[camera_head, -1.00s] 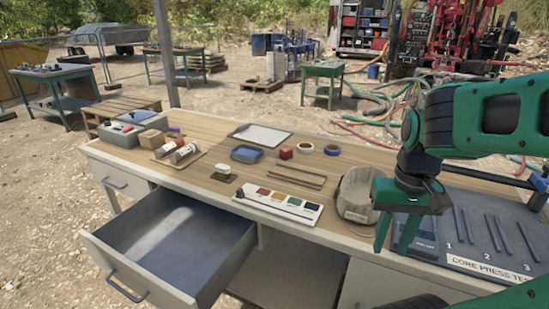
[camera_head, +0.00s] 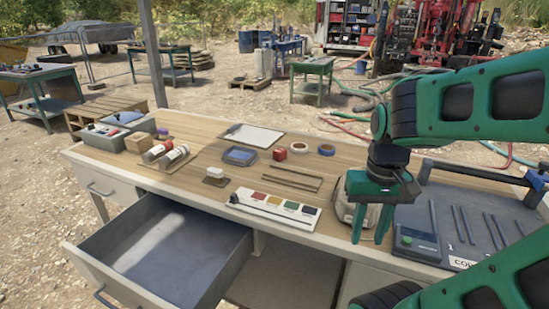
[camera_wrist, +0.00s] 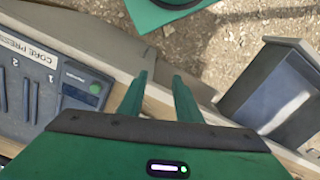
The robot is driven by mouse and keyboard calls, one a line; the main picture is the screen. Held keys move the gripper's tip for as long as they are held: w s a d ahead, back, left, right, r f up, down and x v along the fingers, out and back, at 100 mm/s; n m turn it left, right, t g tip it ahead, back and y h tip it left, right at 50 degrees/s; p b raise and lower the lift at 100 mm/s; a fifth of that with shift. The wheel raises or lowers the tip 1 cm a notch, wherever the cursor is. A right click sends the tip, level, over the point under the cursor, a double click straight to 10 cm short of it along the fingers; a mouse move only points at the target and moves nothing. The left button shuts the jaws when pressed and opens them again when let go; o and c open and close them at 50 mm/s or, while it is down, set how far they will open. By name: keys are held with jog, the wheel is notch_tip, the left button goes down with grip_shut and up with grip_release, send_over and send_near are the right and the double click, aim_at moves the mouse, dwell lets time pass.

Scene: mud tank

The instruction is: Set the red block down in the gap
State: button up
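My gripper (camera_head: 368,225) points down at the front right of the bench, in front of the beige bag and well apart from the block. In the wrist view its two fingers (camera_wrist: 158,95) stand apart with nothing between them. The block does not show in the wrist view.
A strip with colored squares (camera_head: 274,208) lies at the front edge. An open drawer (camera_head: 170,255) juts out. The core press tray (camera_head: 440,225) is at right.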

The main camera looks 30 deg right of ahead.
jog(key=o, duration=0.4)
jog(key=shift+s, duration=0.1)
jog(key=o, duration=0.4)
jog(key=shift+w+d+r, duration=0.2)
jog(key=shift+w+r, duration=0.15)
jog(key=shift+r, duration=0.1)
jog(key=shift+w+d+r, duration=0.15)
jog(key=shift+w+r, duration=0.2)
jog(key=shift+r, duration=0.1)
jog(key=shift+c, duration=0.2)
jog(key=w+d+r+n+t, duration=0.1)
jog(key=w+d+r+n, duration=0.15)
jog(key=w, duration=0.95)
jog(key=n+t+y, duration=0.1)
jog(key=n+t, duration=0.2)
jog(key=n, duration=0.4)
send_near(280, 150)
jog(key=shift+x, duration=5.35)
